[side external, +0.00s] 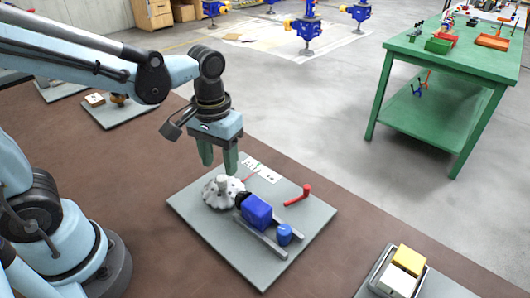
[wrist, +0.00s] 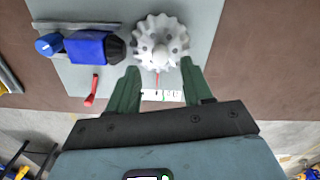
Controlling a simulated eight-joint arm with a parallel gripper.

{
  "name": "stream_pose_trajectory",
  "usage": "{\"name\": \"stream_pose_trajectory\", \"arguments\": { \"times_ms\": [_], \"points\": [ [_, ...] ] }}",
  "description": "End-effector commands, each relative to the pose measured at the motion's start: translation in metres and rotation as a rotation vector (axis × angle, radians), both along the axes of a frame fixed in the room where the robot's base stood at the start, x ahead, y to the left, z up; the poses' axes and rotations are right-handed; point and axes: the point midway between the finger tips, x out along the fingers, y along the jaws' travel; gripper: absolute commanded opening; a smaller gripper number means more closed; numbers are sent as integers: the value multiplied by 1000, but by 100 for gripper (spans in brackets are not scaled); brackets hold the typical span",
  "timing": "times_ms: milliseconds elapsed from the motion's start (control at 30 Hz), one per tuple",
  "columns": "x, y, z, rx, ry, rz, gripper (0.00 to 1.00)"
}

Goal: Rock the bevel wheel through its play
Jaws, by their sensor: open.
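The bevel wheel (side external: 222,192) is a light grey toothed wheel with a central hub, on a grey plate (side external: 193,215). In the wrist view the wheel (wrist: 160,42) lies just beyond the fingertips, near the top middle. My gripper (side external: 218,166) has green fingers spread apart and hangs above the wheel in the side view. In the wrist view the gap of my gripper (wrist: 160,72) is empty and lines up with the wheel. I cannot tell how far the fingertips are above it. A white label strip with a thin red pointer (side external: 250,174) lies behind the wheel.
A blue block (side external: 257,210) with a dark end sits close to the wheel on grey rails, with a blue knob (side external: 284,234) beyond it. A tray with yellow and white blocks (side external: 403,266) is at lower right.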

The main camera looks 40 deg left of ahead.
Motion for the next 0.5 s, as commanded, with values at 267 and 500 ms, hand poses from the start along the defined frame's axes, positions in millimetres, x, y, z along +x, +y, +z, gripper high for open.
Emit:
{"name": "stream_pose_trajectory", "arguments": {
  "times_ms": [267, 500],
  "points": [
    [0, 0, 40, 0, 0, 0, 50],
    [0, 0, 64, 0, 0, 0, 50]
  ]
}}
